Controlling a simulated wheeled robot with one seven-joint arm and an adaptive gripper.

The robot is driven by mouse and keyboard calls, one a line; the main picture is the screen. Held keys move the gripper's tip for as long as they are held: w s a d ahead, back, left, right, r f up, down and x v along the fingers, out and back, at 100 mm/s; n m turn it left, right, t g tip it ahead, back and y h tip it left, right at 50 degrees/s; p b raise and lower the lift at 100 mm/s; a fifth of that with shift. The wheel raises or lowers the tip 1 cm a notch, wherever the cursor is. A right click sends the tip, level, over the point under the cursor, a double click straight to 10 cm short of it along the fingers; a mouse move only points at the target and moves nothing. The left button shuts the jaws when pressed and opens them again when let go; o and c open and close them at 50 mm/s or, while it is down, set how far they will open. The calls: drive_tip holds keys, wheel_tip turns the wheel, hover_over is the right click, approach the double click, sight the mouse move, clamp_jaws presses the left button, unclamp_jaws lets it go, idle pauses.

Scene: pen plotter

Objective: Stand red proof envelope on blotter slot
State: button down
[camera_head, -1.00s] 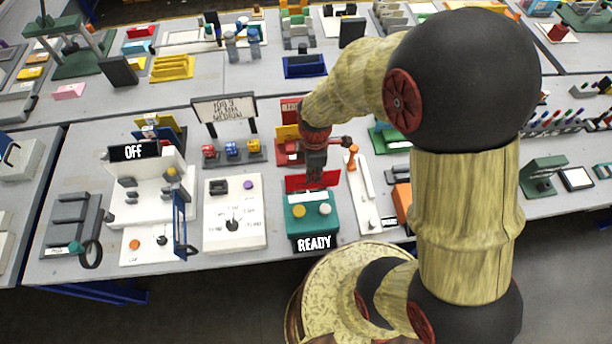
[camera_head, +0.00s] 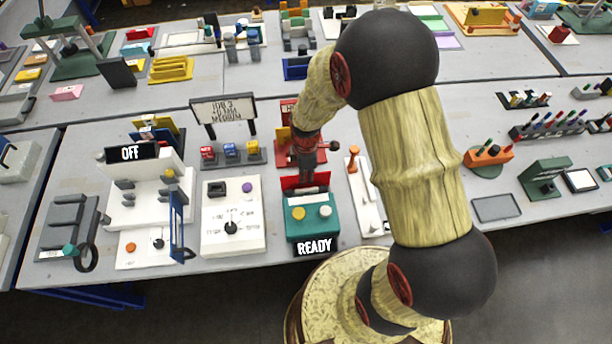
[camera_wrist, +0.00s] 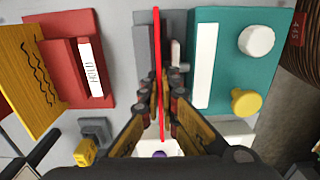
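My gripper (camera_head: 306,178) is low behind the teal box in the head view. Its fingers (camera_wrist: 163,108) are closed on both sides of the thin red proof envelope (camera_wrist: 157,45), seen edge-on in the wrist view. The envelope (camera_head: 291,183) is upright and shows as a red strip behind the teal box in the head view. In the wrist view it lies over a grey slotted block (camera_wrist: 145,50), between a red base and the teal box. I cannot tell whether its lower edge is in a slot; no part is clearly identifiable as the blotter slot.
The teal box (camera_head: 312,222) with a yellow and a white button and a READY sign (camera_head: 314,246) stands in front. A red base (camera_wrist: 72,20) with a yellow board (camera_wrist: 30,75) is on its other side. A white panel (camera_head: 233,215) stands left, a narrow white stand (camera_head: 365,205) right.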

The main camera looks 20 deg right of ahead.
drive_tip(key=shift+f, duration=0.1)
drive_tip(key=c, duration=2)
unclamp_jaws()
drive_tip(key=shift+c, duration=0.2)
drive_tip(key=s+r+m+t+p, duration=0.1)
drive_tip(key=s+r+m, duration=0.15)
drive_tip(key=r, duration=1.15)
drive_tip(key=s+r+m+t+p, duration=0.15)
drive_tip(key=r+m, duration=0.25)
drive_tip(key=r, duration=0.9)
drive_tip(key=s+a+r+m+t, duration=0.1)
drive_tip(key=s+r+m+t, duration=0.2)
drive_tip(key=s+r+m, duration=0.5)
drive_tip(key=s+r, duration=0.2)
drive_tip(key=s, duration=0.2)
drive_tip(key=shift+s+a+r, duration=0.2)
drive_tip(key=shift+a+r, duration=0.1)
drive_tip(key=shift+m, duration=0.25)
